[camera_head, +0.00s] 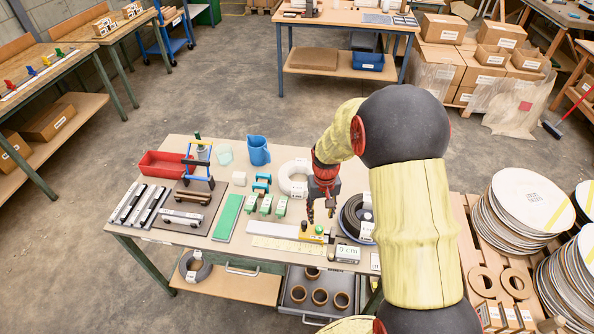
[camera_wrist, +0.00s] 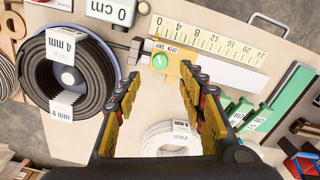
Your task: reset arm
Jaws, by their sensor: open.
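My gripper (camera_head: 320,212) hangs over the right part of the workbench (camera_head: 165,232), with its fingers apart and nothing between them. In the wrist view my gripper (camera_wrist: 160,74) has its fingertips just short of a yellow block with a green button (camera_wrist: 174,63) on a measuring slide; I cannot tell the height gap. The yellow block also shows in the head view (camera_head: 306,237), just below the gripper. My arm rises from the lower right and bends over the bench.
A black coil (camera_wrist: 50,88) lies left of the fingers and a white coil (camera_wrist: 166,137) lies below them in the wrist view. A cm display (camera_head: 347,253), blue jug (camera_head: 258,150), red tray (camera_head: 163,165) and blue-framed press (camera_head: 198,166) share the bench. Stacked discs (camera_head: 530,203) stand at right.

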